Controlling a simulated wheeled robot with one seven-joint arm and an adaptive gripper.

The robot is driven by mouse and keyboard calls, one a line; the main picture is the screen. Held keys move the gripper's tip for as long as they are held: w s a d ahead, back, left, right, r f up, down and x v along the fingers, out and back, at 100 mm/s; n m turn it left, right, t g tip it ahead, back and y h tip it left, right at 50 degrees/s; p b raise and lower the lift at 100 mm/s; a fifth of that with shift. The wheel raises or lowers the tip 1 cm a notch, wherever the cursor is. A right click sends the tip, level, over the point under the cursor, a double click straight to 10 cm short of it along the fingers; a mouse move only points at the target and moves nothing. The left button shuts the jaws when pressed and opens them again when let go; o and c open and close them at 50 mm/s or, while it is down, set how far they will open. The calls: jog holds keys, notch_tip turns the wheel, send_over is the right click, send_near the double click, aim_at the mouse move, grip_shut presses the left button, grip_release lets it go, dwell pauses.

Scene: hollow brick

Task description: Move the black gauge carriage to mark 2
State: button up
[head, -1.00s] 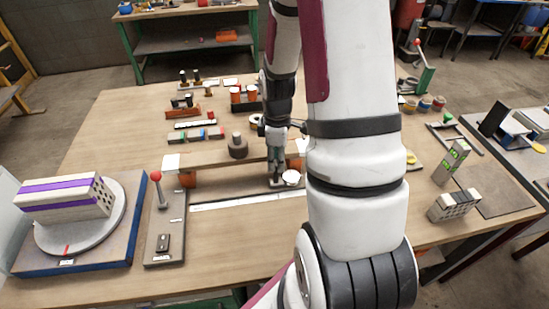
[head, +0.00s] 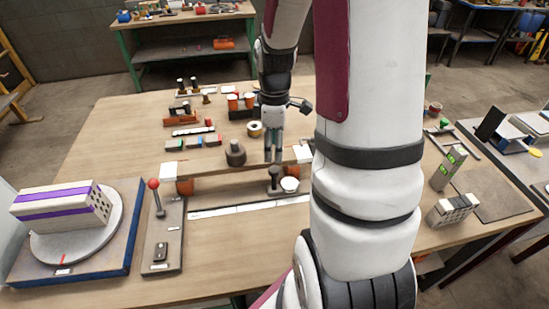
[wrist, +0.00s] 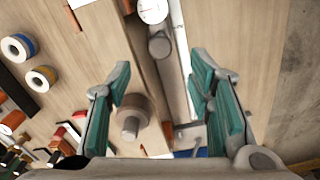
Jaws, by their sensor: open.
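The black gauge carriage (head: 274,185) sits at the right part of the rail bench, with an upright knob and a white round dial (head: 289,184) beside it. In the wrist view, the knob (wrist: 160,43) shows near the top, with the dial (wrist: 152,10) beyond it. A white scale strip (head: 240,207) runs along the front; its mark numbers are too small to read. My gripper (head: 273,159) is above the carriage, pointing down, apart from it.
A grey round weight with a knob (head: 235,154) stands behind the rail. A red-balled lever (head: 154,184) stands left of it, near a turntable (head: 75,235). My arm hides the area to the right.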

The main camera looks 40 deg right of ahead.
notch_tip(320, 180, up, 4)
jog(key=shift+r, duration=0.1)
dwell(0.6)
jog(key=s+a+r+m+t+h, duration=0.1)
jog(key=s+a+r+m+t, duration=0.2)
jog(key=a+r, duration=0.9)
jog(key=s+a+r+m+t+y, duration=0.1)
jog(key=s+a+r+m, duration=0.3)
jog(key=s+a, duration=0.4)
jog(key=shift+s+r+m+t, duration=0.25)
jog(key=shift+r+m+t, duration=0.15)
jog(key=shift+m+t, duration=0.2)
